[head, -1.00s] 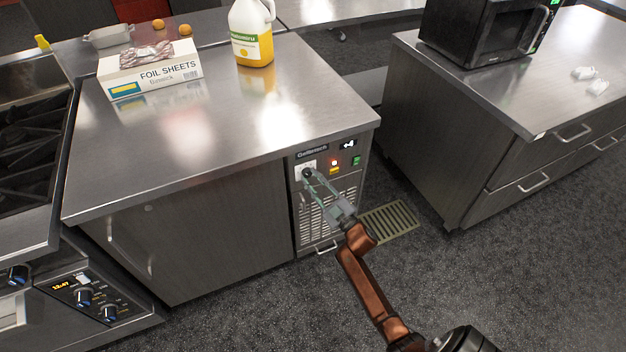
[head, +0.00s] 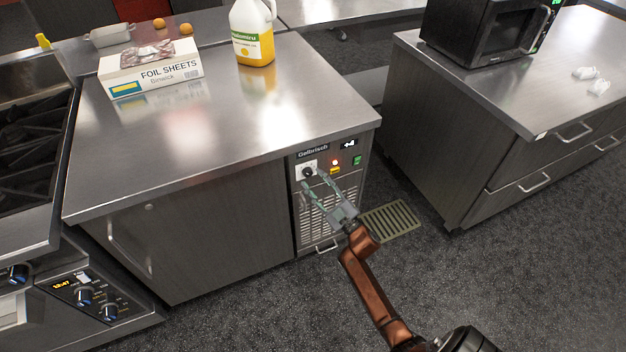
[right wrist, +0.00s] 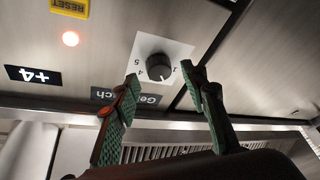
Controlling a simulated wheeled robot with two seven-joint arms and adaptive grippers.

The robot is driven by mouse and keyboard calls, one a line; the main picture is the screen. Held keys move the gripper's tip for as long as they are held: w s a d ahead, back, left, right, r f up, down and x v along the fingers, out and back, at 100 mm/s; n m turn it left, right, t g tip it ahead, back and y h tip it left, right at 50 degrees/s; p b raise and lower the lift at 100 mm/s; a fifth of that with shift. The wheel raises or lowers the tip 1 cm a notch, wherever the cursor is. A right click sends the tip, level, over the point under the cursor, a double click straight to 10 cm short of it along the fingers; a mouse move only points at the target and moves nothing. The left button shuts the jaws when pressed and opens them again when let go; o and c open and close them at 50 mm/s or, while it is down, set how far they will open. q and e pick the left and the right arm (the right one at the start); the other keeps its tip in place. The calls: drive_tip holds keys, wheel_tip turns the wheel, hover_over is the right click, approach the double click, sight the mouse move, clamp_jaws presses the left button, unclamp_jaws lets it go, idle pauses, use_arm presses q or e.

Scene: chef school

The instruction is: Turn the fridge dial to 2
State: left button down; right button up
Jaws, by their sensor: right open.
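The fridge dial (head: 308,171) is a black knob on a white plate on the fridge's front control panel. A display (head: 348,143) reads +4. My right gripper (head: 311,183) is open just in front of the panel, slightly below the dial. In the right wrist view its green-padded fingers (right wrist: 160,82) stand apart, with the dial between and beyond the tips, seemingly untouched.
The fridge's steel top (head: 200,135) carries a foil sheets box (head: 150,70) and a yellow jug (head: 253,35). A counter with a microwave (head: 485,30) stands right. A floor grate (head: 392,220) lies below.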

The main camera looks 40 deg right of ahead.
drive_tip(key=v, duration=1)
drive_tip(key=shift+s, duration=0.35)
drive_tip(key=shift+f, duration=0.15)
